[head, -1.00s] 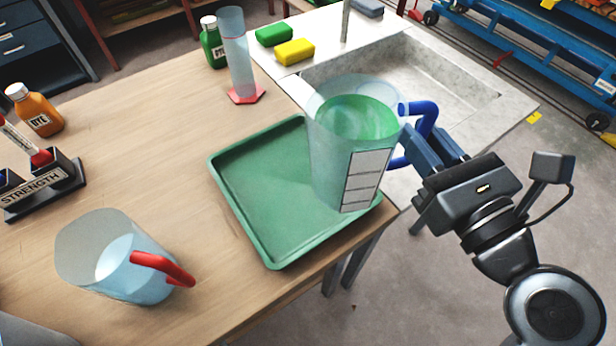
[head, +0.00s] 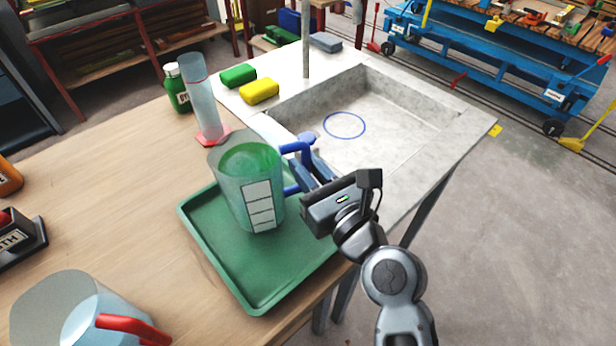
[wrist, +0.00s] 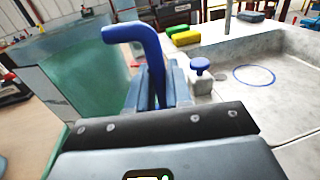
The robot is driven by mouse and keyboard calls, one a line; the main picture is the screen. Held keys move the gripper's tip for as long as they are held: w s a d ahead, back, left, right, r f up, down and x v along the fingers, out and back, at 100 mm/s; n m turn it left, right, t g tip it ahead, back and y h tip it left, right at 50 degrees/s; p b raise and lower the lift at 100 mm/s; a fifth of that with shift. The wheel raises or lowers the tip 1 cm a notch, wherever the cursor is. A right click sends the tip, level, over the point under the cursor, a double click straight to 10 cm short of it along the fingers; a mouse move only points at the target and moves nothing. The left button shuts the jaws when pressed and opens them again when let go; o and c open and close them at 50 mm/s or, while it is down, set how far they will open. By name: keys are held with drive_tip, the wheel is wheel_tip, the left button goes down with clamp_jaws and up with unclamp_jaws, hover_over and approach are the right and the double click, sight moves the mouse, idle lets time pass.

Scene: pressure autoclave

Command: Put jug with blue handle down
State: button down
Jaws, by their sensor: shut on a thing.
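The jug with the blue handle (head: 231,196) is clear, upright and holds green liquid; a white label panel is on its side. It is over the green tray (head: 258,298), toward its back part; I cannot tell whether its base touches the tray. My gripper (head: 297,170) is shut on the blue handle at the jug's right side. In the wrist view the blue handle (wrist: 140,38) rises from between the fingers, and the jug's green side (wrist: 88,80) fills the left.
A jug with a red handle (head: 83,308) stands at front left. A measuring cylinder (head: 205,105) and green bottle (head: 178,88) stand behind the tray. A stone sink (head: 390,125) with a blue ring mark lies right. Yellow (head: 259,91) and green (head: 238,75) sponges lie at its back.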

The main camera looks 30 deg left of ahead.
drive_tip(key=shift+f, duration=1.15)
drive_tip(key=c, duration=1)
unclamp_jaws()
drive_tip(key=shift+r, duration=0.25)
drive_tip(key=b+v, duration=0.1)
drive_tip(key=v, duration=1.1)
drive_tip(key=shift+f, duration=0.2)
drive_tip(key=shift+d, duration=0.15)
